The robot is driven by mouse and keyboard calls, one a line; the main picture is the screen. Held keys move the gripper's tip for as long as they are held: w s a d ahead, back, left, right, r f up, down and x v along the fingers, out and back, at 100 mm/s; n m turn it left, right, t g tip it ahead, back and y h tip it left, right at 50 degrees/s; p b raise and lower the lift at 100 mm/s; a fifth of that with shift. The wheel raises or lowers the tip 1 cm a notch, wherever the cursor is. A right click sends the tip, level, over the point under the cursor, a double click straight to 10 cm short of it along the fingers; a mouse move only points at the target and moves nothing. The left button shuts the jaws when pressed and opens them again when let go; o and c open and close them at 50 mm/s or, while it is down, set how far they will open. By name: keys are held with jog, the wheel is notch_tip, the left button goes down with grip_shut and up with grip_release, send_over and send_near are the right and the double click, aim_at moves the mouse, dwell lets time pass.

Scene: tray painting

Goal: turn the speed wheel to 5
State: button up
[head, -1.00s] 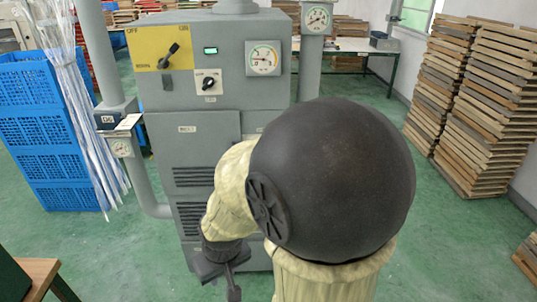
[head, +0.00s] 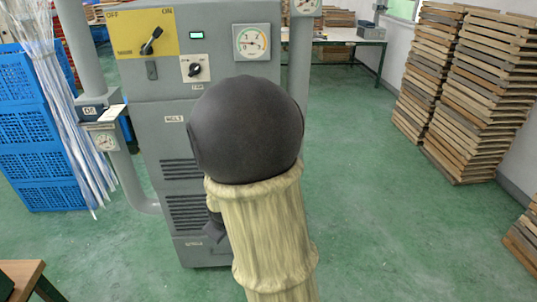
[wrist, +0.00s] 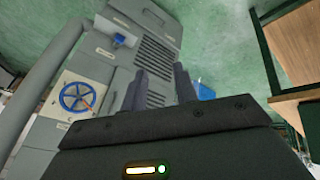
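A blue spoked wheel (wrist: 77,97) with an orange mark sits on a pale plate at the left of the wrist view. I cannot make out its numbers, and I do not see it in the head view. My gripper (wrist: 161,80) points past the wheel, its two dark fingers apart with nothing between them. In the head view only a dark part of my gripper (head: 214,231) shows, low beside the machine's vents; my arm hides the rest.
The grey machine (head: 183,100) carries a yellow ON/OFF switch plate (head: 132,45), a black knob (head: 195,69) and a dial gauge (head: 251,42). Blue crates (head: 40,150) stand left, stacked wooden trays (head: 455,95) right. A wooden-topped table (wrist: 300,50) shows at right in the wrist view. Green floor is open at right.

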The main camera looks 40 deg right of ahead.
jog(key=w+d+f+n+t+h+b, duration=0.1)
jog(key=w+d+n+t+h+b, duration=0.1)
jog(key=d+n, duration=0.6)
jog(key=w+d+f+n+t+h+b, duration=0.2)
jog(key=w+d+n+t+b, duration=0.3)
jog(key=w+d+n, duration=0.2)
jog(key=w+d+f+n+t+h+b, duration=0.2)
jog(key=w+d+n+t+h+b, duration=0.1)
jog(key=d+n, duration=0.7)
jog(key=w+d+b, duration=0.1)
jog(key=d, duration=0.2)
jog(key=shift+w, duration=0.4)
jog(key=shift+w+d, duration=0.1)
jog(key=p+x, duration=0.2)
jog(key=x, duration=1.5)
jog(key=shift+w+r, duration=0.1)
jog(key=shift+c, duration=0.2)
grip_shut()
